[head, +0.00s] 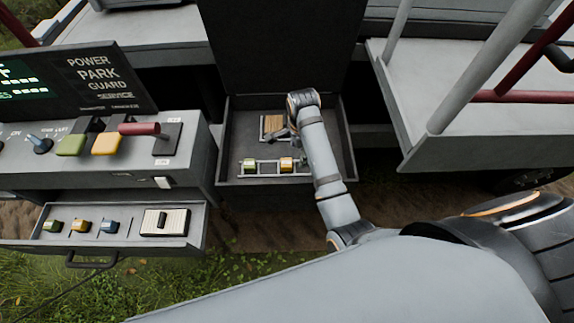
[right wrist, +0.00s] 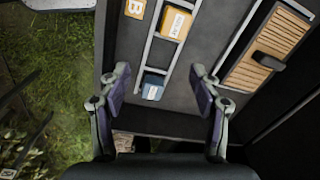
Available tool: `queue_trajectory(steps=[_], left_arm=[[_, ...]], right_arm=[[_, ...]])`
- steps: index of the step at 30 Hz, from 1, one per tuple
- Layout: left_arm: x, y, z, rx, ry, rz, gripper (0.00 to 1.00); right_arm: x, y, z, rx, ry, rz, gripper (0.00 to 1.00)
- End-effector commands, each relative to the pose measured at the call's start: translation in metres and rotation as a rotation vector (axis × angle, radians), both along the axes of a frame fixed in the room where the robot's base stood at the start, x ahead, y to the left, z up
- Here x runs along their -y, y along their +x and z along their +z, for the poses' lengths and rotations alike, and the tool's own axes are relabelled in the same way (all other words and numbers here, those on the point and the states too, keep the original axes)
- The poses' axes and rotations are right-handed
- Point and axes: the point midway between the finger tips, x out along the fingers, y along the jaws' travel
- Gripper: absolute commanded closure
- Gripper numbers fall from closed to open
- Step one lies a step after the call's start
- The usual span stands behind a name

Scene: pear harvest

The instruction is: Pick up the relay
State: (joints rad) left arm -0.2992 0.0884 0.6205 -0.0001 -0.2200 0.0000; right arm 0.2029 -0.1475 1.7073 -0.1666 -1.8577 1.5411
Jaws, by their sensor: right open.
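A metal rack in the open grey box carries small labelled blocks that look like relays. In the head view a green block (head: 249,166) and a yellow block (head: 286,164) show there; my right arm covers the rack's right end. In the head view the gripper (head: 284,138) is partly hidden.
A slatted wooden panel with a dark handle (right wrist: 287,44) lies beside the rack. The box walls (head: 350,150) stand close around my gripper. At left, an open drawer (head: 100,242) holds small coloured blocks and a black-and-white unit under a control panel (head: 190,150) with a red lever.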

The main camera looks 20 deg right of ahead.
Motion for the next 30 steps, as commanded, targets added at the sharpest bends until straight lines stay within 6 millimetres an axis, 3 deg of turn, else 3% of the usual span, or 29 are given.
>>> queue_trajectory(steps=[1, 4, 10, 18, 26, 30], left_arm=[[0.001, 0.0, 0.0, 0.0, -0.001, 0.0, 0.6], [0.004, 0.0, 0.0, -0.001, -0.005, 0.002, 0.6], [0.008, 0.0, 0.0, 0.0, -0.009, 0.003, 0.6], [0.008, -0.001, 0.008, -0.001, -0.009, 0.003, 0.6], [0.008, -0.001, 0.011, -0.001, -0.009, 0.003, 0.6], [0.008, -0.001, 0.023, -0.001, -0.009, 0.003, 0.6]], right_arm=[[-0.011, 0.013, 0.008, -0.013, 0.013, -0.085, 0.36], [-0.023, 0.026, 0.017, -0.038, 0.02, -0.222, 0.36], [-0.028, 0.03, 0.019, -0.053, 0.021, -0.288, 0.36], [-0.028, 0.029, -0.022, -0.053, 0.021, -0.285, 0.36], [-0.028, 0.029, -0.035, -0.051, 0.022, -0.285, 0.36], [-0.031, 0.026, -0.057, -0.055, 0.019, -0.284, 0.36]])
